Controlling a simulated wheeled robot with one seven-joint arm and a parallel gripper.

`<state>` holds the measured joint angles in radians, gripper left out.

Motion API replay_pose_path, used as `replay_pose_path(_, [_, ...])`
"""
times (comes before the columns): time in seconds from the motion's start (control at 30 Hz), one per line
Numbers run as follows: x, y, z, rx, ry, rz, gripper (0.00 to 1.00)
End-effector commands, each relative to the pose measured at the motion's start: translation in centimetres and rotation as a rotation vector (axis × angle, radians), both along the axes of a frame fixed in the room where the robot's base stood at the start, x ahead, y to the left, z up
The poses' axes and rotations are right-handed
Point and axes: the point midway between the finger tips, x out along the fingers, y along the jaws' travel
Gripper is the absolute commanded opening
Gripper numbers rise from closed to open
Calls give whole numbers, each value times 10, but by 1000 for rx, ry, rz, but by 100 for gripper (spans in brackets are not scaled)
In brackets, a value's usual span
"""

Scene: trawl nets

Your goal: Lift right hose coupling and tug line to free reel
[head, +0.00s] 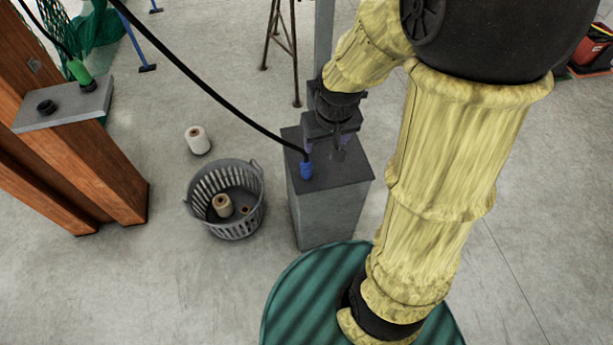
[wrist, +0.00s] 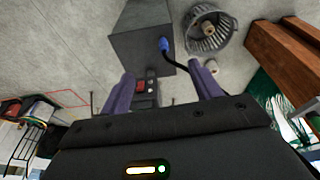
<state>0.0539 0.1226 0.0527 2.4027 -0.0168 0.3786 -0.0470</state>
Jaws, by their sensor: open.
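The right hose coupling is blue (head: 307,170) and stands upright on the top of a grey pedestal (head: 318,215), with a black hose (head: 215,95) rising from it to the upper left. In the wrist view the blue coupling (wrist: 164,44) is ahead of the fingers, on the pedestal (wrist: 140,48). My gripper (head: 328,152) is open above the pedestal's far side, just beyond and right of the coupling, not touching it as far as I can tell. Its purple fingers (wrist: 163,88) are empty. A green coupling (head: 80,72) stands on a grey plate at the left. I cannot identify the reel.
A grey basket (head: 195,208) holding a spool (head: 222,205) stands left of the pedestal. A white spool (head: 197,140) stands on the floor behind it. Brown beams (head: 95,170) stand at the left. A tripod stand (head: 272,50) is behind. Floor lies open left of centre.

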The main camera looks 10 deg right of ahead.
Motion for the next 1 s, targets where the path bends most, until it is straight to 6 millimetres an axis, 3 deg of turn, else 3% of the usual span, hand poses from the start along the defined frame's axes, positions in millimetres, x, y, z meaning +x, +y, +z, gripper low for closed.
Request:
replay_pose_path(0.03, [11, -1, -27, -1, 0, 7, 63])
replay_pose_path(0.7, [136, -14, -203, 12, -24, 119, 63])
replay_pose_path(0.83, [151, -16, -222, 17, -29, 131, 63])
replay_pose_path(1.0, [157, -17, -224, 18, -32, 137, 63])
